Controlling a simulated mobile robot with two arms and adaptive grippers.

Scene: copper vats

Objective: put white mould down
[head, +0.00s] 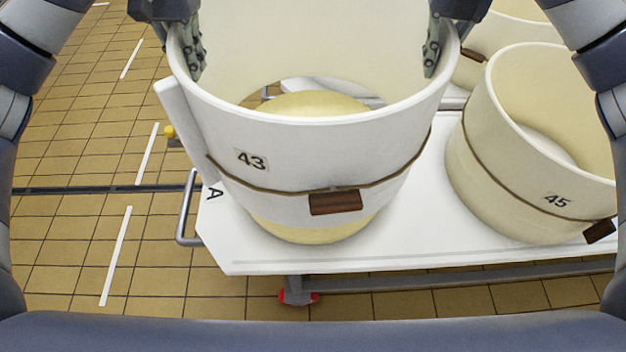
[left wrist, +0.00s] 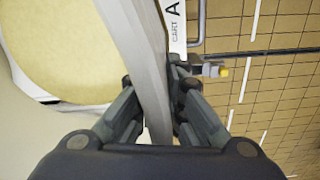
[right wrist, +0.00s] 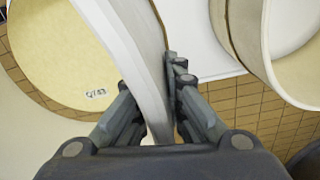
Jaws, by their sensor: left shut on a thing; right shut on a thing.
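The white mould (head: 285,160), an open ring marked 43 with a cord and a brown wooden block, is held up over the white cart (head: 245,250). A pale yellow cheese (head: 310,232) stands on the cart. Its top shows through the mould and its foot below the mould's lower edge; I cannot tell whether the mould's lower edge is around or above it. My left gripper (head: 188,62) is shut on the mould's left wall, also seen in the left wrist view (left wrist: 145,70). My right gripper (head: 440,60) is shut on its right wall, also seen in the right wrist view (right wrist: 145,75).
A cream mould marked 45 (head: 500,205) stands on the cart to the right, close to the held mould. Another mould (head: 505,38) is behind it. The cart has a grey handle (head: 187,205) at its left end. Tiled floor (head: 70,235) lies clear to the left.

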